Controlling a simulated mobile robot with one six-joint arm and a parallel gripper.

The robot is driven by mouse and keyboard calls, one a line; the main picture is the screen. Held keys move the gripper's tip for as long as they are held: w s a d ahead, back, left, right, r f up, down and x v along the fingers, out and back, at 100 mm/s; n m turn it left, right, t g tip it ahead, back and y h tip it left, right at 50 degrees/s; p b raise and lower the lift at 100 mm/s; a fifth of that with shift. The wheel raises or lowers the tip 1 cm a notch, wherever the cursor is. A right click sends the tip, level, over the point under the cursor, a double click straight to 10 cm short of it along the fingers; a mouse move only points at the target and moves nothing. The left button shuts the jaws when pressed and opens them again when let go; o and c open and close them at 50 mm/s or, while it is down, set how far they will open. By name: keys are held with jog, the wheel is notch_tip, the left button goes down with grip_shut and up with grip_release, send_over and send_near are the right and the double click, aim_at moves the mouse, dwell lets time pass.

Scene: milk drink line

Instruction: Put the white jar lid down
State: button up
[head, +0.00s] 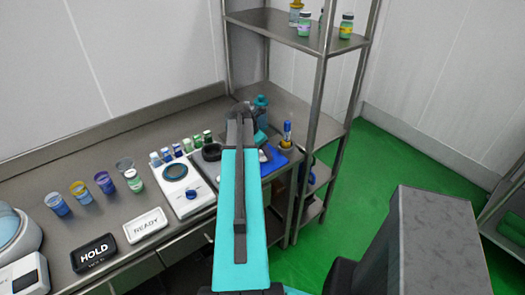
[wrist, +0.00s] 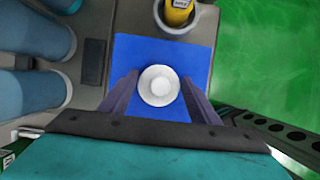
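The white jar lid (wrist: 158,86) is round, with a raised middle. In the wrist view it sits between the two fingertips of my gripper (wrist: 160,84), which meet its left and right edges. My gripper is shut on it. The blue mat (wrist: 133,48) lies below the lid; its height above the mat is hard to tell.
Blue bottles (wrist: 35,95) stand to the left. A shelf rack post (head: 313,120) rises right of the mat. Capped jars (head: 180,148) and a white scale (head: 187,200) are left of my arm.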

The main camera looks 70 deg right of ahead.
jog(key=o, duration=0.3)
jog(key=b+v, duration=0.2)
jog(key=v, duration=1)
jog(key=shift+b, duration=0.4)
jog(key=shift+a, duration=0.1)
dwell(0.8)
